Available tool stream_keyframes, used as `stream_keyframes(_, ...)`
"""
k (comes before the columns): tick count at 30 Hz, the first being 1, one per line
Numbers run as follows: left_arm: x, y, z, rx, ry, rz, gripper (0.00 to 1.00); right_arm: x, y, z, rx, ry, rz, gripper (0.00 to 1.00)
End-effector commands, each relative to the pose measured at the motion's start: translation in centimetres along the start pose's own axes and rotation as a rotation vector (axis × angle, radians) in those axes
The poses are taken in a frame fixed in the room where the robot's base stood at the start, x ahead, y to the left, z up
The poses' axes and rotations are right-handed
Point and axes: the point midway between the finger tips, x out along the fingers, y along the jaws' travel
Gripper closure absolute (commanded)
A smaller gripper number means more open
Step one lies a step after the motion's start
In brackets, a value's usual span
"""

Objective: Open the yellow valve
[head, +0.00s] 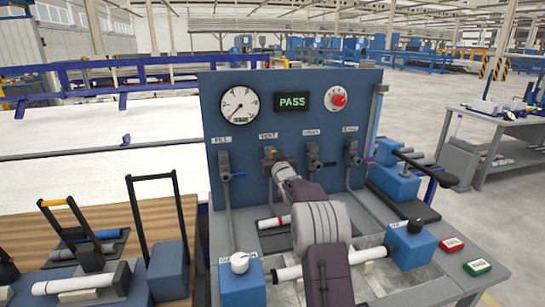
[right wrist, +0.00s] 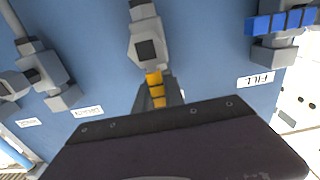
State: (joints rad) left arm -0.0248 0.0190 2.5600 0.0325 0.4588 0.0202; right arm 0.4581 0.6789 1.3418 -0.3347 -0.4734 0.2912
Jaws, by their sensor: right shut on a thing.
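The yellow valve (head: 268,151) is on the blue panel under the second label, mostly hidden by my right gripper (head: 274,163) in the head view. In the right wrist view its yellow handle (right wrist: 155,88) lies between the fingers of my right gripper (right wrist: 157,98), which are shut on it. The handle extends from the grey valve body (right wrist: 148,48) toward the label side, across the line of the blue handle. My left gripper is not in view.
The FILL valve's blue handle (right wrist: 280,22) is close beside the yellow valve. Other grey valves (head: 314,155) sit to its right. The panel (head: 350,120) carries a gauge (head: 239,104), a PASS display (head: 292,101) and a red knob (head: 338,97).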

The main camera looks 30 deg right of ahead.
Motion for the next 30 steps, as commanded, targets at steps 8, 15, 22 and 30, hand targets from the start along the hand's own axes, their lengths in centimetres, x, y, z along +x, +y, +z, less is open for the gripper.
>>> stream_keyframes(8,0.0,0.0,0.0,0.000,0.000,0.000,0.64,0.0,-0.1,0.0,-0.009,-0.001,-0.002,1.00)
stream_keyframes(15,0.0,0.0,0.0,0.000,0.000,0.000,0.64,0.0,-0.1,0.0,-0.009,-0.001,-0.001,0.65)
stream_keyframes(22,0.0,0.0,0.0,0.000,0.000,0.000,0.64,0.0,0.0,0.0,-0.007,-0.001,-0.001,0.65)
stream_keyframes(30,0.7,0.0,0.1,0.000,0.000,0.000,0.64,-2.7,0.0,0.1,-0.007,-0.001,0.000,0.65)
